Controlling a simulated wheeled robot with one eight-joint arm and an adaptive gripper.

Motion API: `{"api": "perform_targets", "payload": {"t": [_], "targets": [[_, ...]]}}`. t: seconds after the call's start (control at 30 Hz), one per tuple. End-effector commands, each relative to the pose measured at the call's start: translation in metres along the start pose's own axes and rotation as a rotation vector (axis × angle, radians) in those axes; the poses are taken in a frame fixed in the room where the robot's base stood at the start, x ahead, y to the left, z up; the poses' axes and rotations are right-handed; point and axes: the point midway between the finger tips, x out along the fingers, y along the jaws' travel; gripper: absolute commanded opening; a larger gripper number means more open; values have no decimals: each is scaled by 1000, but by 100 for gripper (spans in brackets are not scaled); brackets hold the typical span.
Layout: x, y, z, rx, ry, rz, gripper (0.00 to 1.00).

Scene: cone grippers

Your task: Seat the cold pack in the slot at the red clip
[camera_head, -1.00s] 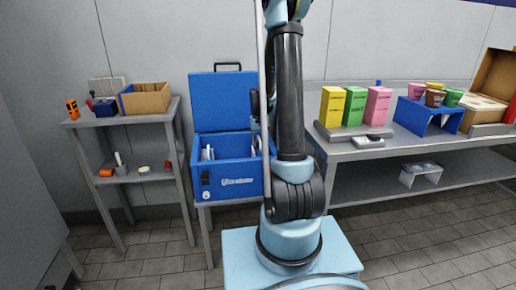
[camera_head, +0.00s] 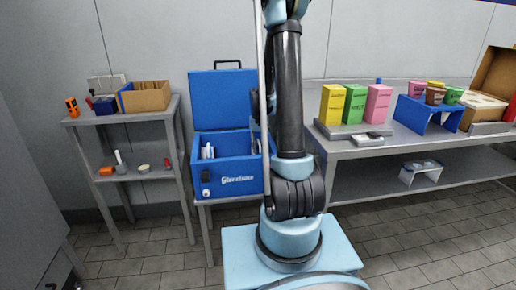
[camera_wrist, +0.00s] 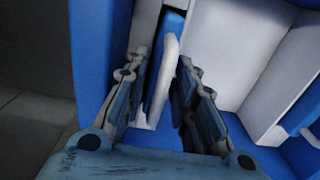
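The blue cooler box (camera_head: 228,180) stands with its lid up, its name on the front. White pieces (camera_head: 207,151) show inside at its left. In the wrist view my gripper (camera_wrist: 162,66) reaches down into a space with blue and white walls. A narrow blue slab with a rounded white edge (camera_wrist: 166,62) lies between the two fingers; it may be the cold pack. I cannot tell whether the fingers press on it. In the head view my own arm hides most of the gripper and the box's right end. I cannot make out a red clip in the box.
A shelf stand (camera_head: 133,116) with an open carton (camera_head: 145,96) is left of the box. At right, a metal bench (camera_head: 350,150) holds yellow, green and pink cartons (camera_head: 355,103) and a blue stand with cups (camera_head: 415,115). The raised lid (camera_head: 220,98) closes off the back.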

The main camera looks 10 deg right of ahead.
Motion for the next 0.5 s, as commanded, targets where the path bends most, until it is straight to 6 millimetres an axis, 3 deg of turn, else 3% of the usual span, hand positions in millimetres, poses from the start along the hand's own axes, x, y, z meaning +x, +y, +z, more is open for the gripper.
{"api": "perform_targets", "payload": {"t": [0.27,0.5], "targets": [[-3,0,0,0,0,0,26],[-28,0,1,-1,0,0,26]]}}
